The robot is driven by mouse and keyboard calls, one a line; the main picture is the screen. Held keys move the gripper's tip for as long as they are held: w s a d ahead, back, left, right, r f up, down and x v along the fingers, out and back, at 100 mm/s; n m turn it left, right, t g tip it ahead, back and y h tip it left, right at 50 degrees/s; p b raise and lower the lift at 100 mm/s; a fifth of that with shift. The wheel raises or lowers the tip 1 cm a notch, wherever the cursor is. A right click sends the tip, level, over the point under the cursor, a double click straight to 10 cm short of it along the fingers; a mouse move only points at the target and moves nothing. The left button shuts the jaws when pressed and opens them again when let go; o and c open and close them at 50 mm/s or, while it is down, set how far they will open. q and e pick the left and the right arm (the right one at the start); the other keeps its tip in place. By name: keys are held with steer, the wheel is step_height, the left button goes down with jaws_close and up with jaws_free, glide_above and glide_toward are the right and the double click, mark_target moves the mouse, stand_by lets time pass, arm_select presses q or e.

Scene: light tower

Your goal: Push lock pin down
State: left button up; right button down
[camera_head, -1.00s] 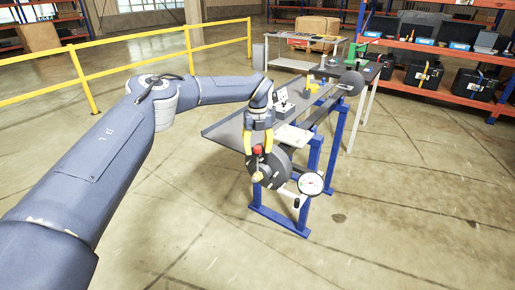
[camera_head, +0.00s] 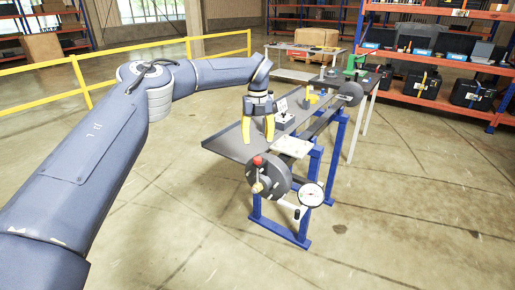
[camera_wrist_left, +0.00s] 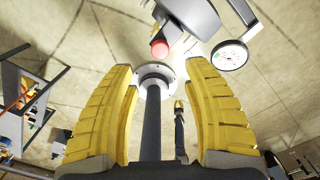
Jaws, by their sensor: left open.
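The lock pin, with a red ball knob (camera_head: 257,161), stands at the dark round wheel (camera_head: 277,180) on the front end of the blue-legged stand. The red knob also shows in the left wrist view (camera_wrist_left: 159,48), at the top centre. My left gripper (camera_head: 258,139) has yellow fingers pointing down above the knob, with a gap between them. In the left wrist view its fingers (camera_wrist_left: 160,80) are wide apart and hold nothing. A grey rod and round flange (camera_wrist_left: 155,75) show between them. How far down the pin sits is hard to tell.
A grey tray table (camera_head: 228,139) lies behind the gripper. A yellow railing (camera_head: 45,62) is at the left. The floor in front is clear.

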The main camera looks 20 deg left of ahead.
arm_select(q)
steer(key=shift+r, duration=1.35)
